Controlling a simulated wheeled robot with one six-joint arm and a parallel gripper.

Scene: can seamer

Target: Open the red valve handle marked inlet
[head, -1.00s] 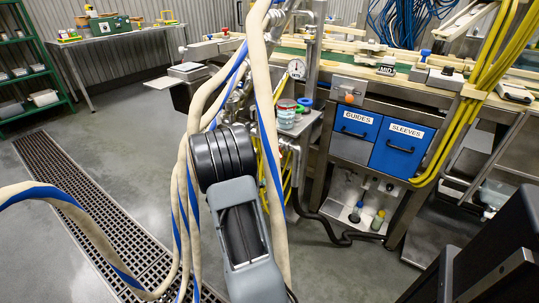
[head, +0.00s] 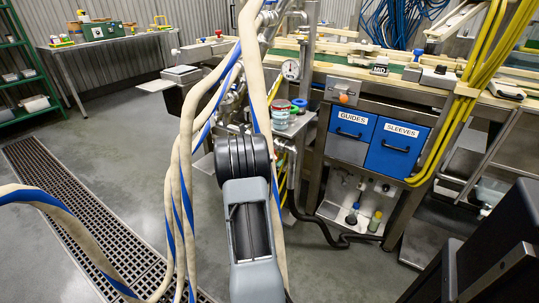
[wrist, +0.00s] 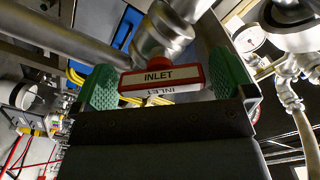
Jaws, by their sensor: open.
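The red valve handle (wrist: 123,83) with a white INLET label faces me in the wrist view, below a round metal valve body (wrist: 162,35). My gripper (wrist: 163,75) is open, with one green ribbed finger pad on the left of the handle and one on the right. The handle lies across the space between the pads; gaps seem to show at both ends, but I cannot tell about contact. A second INLET marking shows just below the first, partly hidden by the gripper body. In the head view my arm hides the gripper and the handle.
A steel pipe (wrist: 75,35) runs in from the left, close to the fingers. A gauge (wrist: 249,38) and pipe fittings (wrist: 290,85) stand on the right. In the head view, blue GUIDES (head: 351,132) and SLEEVES (head: 397,150) drawers are to the right; open floor lies left.

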